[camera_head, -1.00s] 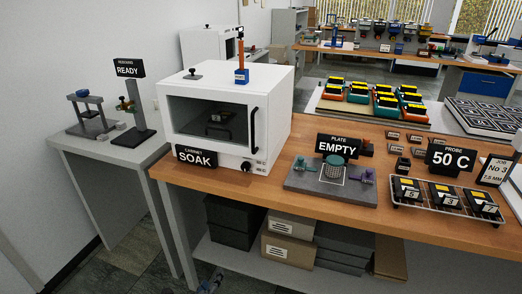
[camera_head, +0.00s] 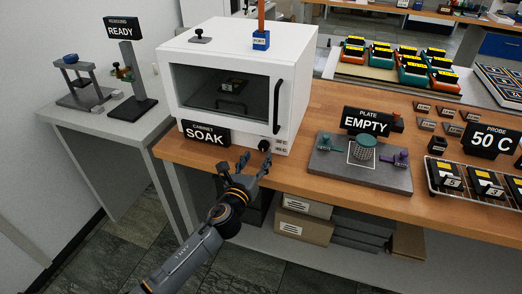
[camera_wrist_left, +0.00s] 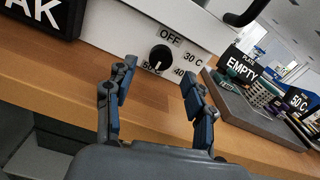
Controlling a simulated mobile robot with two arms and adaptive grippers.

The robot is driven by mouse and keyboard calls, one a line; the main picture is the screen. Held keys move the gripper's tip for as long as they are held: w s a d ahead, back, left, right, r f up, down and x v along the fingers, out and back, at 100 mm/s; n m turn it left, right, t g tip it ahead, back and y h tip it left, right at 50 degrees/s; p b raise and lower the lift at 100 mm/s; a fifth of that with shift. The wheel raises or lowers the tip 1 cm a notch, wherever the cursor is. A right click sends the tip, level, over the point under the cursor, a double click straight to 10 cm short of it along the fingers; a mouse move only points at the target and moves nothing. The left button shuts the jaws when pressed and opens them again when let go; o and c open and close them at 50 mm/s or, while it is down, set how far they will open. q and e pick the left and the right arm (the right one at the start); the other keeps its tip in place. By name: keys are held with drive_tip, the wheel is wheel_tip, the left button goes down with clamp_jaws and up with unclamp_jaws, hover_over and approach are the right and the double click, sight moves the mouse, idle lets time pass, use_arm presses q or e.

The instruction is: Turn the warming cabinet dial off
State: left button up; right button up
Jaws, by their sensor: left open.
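The warming cabinet (camera_head: 190,60) is a white box with a dark window, standing on the wooden bench. Its black dial (camera_head: 264,144) is low on the front, right of the SOAK sign (camera_head: 206,133). In the left wrist view the dial (camera_wrist_left: 160,57) has OFF above it, 30 C and 40 to its right and 50 at lower left; its white mark appears to point down toward 50. My left gripper (camera_head: 256,164) is open and empty, just in front of and below the dial, apart from it. In the left wrist view its fingers (camera_wrist_left: 158,78) stand either side below the dial.
The cabinet's door handle (camera_head: 278,106) projects above the dial. Right of it on the bench is a grey plate fixture (camera_head: 375,176) with an EMPTY sign (camera_head: 366,121). A rack of black blocks (camera_head: 475,185) stands farther right. The bench's front edge is below the gripper.

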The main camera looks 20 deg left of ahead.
sight(263, 148)
use_arm(q)
drive_tip(key=w, duration=0.2)
drive_tip(key=shift+w+d, duration=0.15)
drive_tip(key=shift+w, duration=0.9)
use_arm(e)
drive_tip(key=shift+w+a, duration=0.6)
drive_tip(key=shift+a, duration=0.25)
drive_tip(key=shift+s+d+f, duration=0.1)
drive_tip(key=shift+s, duration=0.05)
use_arm(q)
clamp_jaws()
use_arm(e)
drive_tip(key=shift+s+d, duration=0.15)
drive_tip(key=shift+d, duration=0.25)
